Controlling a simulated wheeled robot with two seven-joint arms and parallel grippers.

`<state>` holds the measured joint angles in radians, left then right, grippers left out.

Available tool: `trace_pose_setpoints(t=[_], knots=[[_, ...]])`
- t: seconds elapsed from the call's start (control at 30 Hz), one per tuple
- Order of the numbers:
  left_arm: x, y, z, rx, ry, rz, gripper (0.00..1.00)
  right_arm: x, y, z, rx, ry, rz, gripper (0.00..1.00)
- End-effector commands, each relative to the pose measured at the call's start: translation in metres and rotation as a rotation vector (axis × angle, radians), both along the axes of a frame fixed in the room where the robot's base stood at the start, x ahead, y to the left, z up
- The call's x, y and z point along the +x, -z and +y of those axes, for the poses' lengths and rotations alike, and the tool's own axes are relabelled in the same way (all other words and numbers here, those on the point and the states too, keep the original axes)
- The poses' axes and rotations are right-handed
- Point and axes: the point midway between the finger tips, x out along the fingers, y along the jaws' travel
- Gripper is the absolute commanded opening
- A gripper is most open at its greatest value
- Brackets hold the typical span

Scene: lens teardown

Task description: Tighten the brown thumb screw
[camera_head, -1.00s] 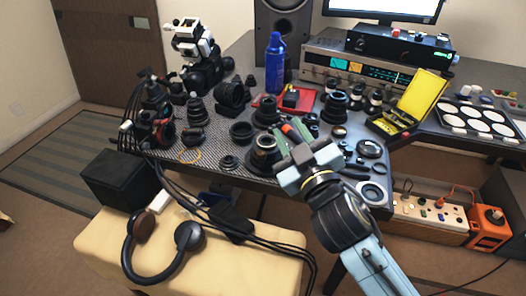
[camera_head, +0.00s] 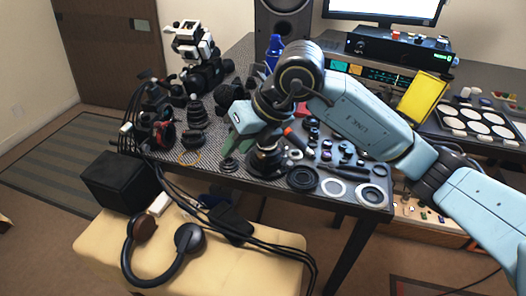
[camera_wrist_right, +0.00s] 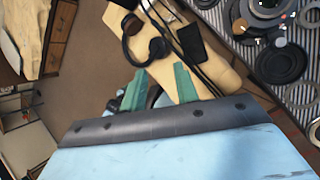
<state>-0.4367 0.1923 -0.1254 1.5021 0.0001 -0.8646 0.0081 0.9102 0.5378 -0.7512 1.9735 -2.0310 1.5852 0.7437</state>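A dark lens barrel (camera_head: 265,160) stands upright on the bench's front edge, below and right of the gripper. The forearm and wrist hide parts behind them. My left gripper is not in view.
Stacked lens rings (camera_head: 196,115) stand left of the gripper. Flat rings (camera_head: 303,179) lie along the front right of the dark patterned bench. A stool with headphones (camera_head: 187,238) is in front. A blue can (camera_head: 274,48) and a yellow case (camera_head: 424,96) stand behind.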

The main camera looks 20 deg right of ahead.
Motion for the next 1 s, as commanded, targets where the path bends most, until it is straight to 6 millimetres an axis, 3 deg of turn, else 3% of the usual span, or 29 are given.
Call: trace_pose_setpoints(t=[0.1,0.2,0.3,0.47,0.8,1.0], knots=[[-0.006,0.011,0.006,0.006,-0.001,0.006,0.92,0.019,-0.008,-0.044,-0.199,0.124,-0.026,0.30],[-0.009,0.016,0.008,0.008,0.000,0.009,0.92,0.026,-0.014,-0.067,-0.294,0.197,-0.034,0.30],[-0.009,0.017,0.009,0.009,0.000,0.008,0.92,0.029,-0.014,-0.078,-0.338,0.231,-0.035,0.30],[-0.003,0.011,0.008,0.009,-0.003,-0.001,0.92,0.035,0.003,-0.079,-0.346,0.239,-0.032,0.30],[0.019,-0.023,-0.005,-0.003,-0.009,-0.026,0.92,0.062,0.069,-0.074,-0.344,0.235,-0.031,0.30],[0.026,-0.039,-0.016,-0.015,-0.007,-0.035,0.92,0.073,0.097,-0.072,-0.342,0.234,-0.033,0.30]])
